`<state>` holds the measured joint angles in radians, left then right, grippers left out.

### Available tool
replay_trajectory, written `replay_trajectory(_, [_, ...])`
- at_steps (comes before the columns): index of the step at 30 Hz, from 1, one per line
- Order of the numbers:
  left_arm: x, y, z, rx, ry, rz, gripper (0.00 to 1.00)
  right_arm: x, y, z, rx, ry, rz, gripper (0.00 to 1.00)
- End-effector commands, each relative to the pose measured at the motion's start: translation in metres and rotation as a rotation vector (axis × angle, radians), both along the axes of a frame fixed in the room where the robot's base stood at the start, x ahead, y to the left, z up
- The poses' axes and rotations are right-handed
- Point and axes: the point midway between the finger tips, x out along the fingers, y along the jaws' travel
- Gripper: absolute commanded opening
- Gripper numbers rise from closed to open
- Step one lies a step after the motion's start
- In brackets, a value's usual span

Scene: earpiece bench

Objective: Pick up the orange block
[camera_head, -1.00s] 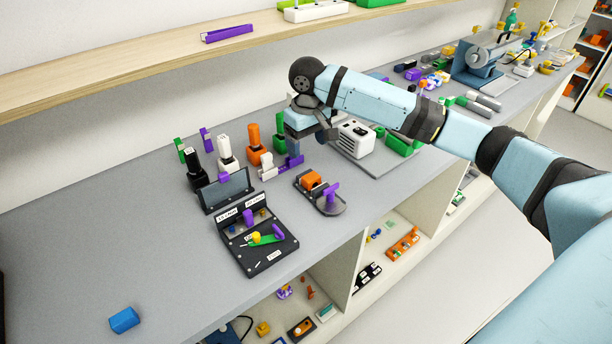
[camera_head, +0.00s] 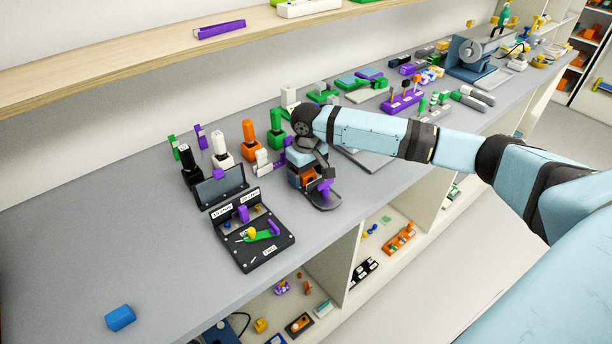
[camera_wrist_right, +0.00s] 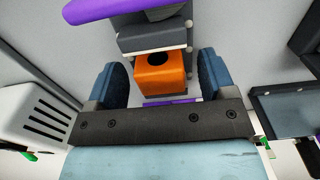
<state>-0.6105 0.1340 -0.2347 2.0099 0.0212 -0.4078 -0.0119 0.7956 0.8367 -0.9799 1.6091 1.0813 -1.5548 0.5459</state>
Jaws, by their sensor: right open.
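The orange block (camera_wrist_right: 163,72) has a dark round hole in its top face. In the right wrist view it sits between the two blue fingers of my right gripper (camera_wrist_right: 164,85), with a gap on each side. In the head view the orange block (camera_head: 308,175) shows only partly under my right gripper (camera_head: 305,180). It rests on a small dark tray (camera_head: 327,200) beside a purple piece (camera_head: 324,187). My right gripper is open and points down over it. My left gripper is not in view.
A black panel with a green lever (camera_head: 262,234) lies left of the tray. Upright white, orange and green pieces stand behind, near an orange bottle-shaped piece (camera_head: 249,135). A blue block (camera_head: 120,317) lies at the front left.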

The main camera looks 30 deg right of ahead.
Motion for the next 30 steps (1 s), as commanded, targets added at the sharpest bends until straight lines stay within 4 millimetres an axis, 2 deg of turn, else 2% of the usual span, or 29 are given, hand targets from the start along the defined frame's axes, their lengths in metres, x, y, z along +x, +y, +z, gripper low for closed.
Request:
replay_trajectory(3, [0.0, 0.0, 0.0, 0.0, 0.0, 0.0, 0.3, 0.0, 0.0, 0.0, 0.0, 0.0, 0.0, 0.77])
replay_trajectory(10, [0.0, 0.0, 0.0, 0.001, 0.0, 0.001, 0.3, 0.0, 0.0, 0.0, 0.0, 0.0, 0.0, 0.24])
replay_trajectory(12, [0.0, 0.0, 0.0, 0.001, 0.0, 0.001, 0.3, 0.0, 0.0, 0.0, 0.0, 0.0, 0.0, 0.19])
replay_trajectory(19, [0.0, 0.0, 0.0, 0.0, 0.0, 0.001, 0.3, 0.0, 0.0, 0.002, 0.0, -0.001, 0.0, 0.18])
replay_trajectory(22, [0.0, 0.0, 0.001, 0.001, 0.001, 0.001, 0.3, 0.0, 0.0, 0.011, 0.0, -0.001, 0.001, 0.18])
replay_trajectory(26, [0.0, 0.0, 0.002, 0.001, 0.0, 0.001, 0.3, 0.001, 0.0, 0.035, -0.001, -0.004, 0.001, 0.18])
replay_trajectory(30, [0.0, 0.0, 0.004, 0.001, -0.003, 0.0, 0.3, 0.001, 0.0, 0.073, 0.0, -0.004, 0.001, 0.18])
